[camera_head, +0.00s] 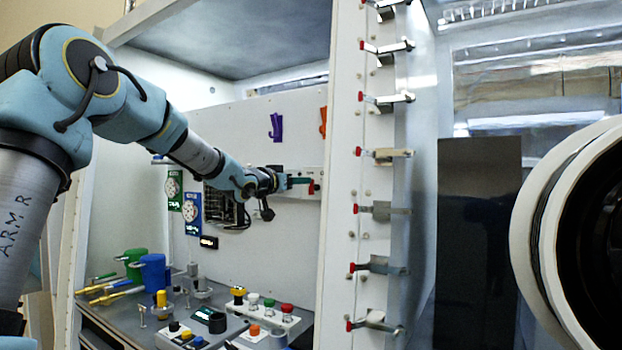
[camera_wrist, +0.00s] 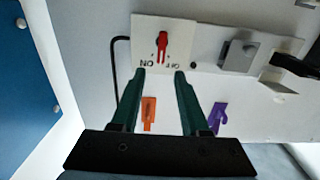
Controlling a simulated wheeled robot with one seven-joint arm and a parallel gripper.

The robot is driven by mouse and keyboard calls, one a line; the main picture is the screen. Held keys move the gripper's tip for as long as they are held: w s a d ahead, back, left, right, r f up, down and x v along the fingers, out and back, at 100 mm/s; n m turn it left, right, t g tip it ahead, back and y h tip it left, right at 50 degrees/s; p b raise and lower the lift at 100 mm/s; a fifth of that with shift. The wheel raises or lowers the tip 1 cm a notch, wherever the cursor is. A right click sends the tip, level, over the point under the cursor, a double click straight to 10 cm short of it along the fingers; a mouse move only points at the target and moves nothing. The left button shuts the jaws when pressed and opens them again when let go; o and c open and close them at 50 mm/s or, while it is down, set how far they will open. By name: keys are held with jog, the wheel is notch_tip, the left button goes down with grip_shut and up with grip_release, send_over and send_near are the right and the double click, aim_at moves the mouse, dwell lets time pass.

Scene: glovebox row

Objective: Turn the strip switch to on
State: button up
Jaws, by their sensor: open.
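The strip switch is a small red lever (camera_wrist: 162,45) on a white plate (camera_wrist: 145,25), at the top middle of the wrist view. Black ON and OFF lettering is printed around its lower end, upside down or tilted in this view. I cannot tell for sure which mark the lever points to. In the head view the red lever (camera_head: 311,187) shows small on the back panel, partly behind my gripper. My gripper (camera_wrist: 160,73) has two dark green fingers, apart and empty, with the tips just below the lever in the wrist view. It also shows in the head view (camera_head: 301,181).
Orange (camera_wrist: 149,110) and purple (camera_wrist: 218,115) hooks are on the panel near my fingers. A grey block (camera_wrist: 240,52) stands right of the switch plate. A white post with several metal clamps (camera_head: 380,210) stands right of my arm. Button boxes (camera_head: 265,305) and a blue cup (camera_head: 153,272) stand below.

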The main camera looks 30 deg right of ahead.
aim_at(317, 179)
jog(key=p+x, duration=0.2)
jog(key=x, duration=0.4)
jog(key=shift+r, duration=0.1)
jog(key=shift+x, duration=0.8)
grip_shut()
